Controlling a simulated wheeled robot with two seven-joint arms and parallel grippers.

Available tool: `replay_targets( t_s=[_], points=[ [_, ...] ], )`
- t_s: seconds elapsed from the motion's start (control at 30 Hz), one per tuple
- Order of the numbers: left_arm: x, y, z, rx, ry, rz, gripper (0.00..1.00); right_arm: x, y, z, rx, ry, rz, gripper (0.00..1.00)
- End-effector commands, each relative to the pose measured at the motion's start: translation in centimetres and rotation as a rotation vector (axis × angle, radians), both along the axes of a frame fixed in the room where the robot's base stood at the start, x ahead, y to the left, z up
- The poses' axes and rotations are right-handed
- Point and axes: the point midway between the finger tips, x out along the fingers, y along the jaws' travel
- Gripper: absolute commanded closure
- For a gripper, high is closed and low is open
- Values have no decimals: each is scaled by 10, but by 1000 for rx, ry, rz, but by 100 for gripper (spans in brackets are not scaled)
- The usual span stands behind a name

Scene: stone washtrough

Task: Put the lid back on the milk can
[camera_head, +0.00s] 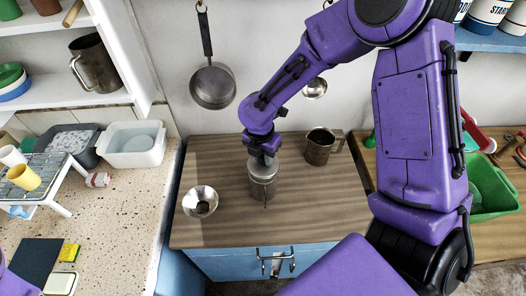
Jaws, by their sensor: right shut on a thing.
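A grey metal milk can (262,188) stands upright on the wooden counter top, near its middle. My right gripper (263,160) points straight down over the can's mouth. It is shut on what looks like the can's lid, which is mostly hidden by the gripper. I cannot tell whether the lid touches the can's rim or is just above it. My left gripper is not in view; only a bit of my left arm shows at the lower left edge.
A metal bowl (200,201) sits left of the can, and a brown metal jug (319,150) stands behind it to the right. A pan (213,86) hangs on the wall. A green crate (490,185) is at the right. The counter in front of the can is clear.

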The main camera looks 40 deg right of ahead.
Motion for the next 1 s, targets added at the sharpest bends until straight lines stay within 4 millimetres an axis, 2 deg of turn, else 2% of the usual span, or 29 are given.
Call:
replay_targets(
  t_s=[0.2,0.23,0.3,0.33,0.53,0.6,0.63,0.87,1.0],
  points=[
    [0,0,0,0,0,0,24,0,0,0,0,0,0,100],
    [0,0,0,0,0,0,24,0,0,0,0,0,0,68],
    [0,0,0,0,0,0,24,0,0,0,0,0,0,45],
    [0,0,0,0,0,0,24,0,0,0,0,0,0,42],
    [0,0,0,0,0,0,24,0,0,0,0,0,0,42],
    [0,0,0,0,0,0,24,0,0,0,0,0,0,19],
    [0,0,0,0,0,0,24,0,0,0,0,0,0,16],
    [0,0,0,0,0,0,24,0,0,0,0,0,0,16],
    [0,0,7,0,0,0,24,0,0,9,0,-1,0,16]
  ],
)
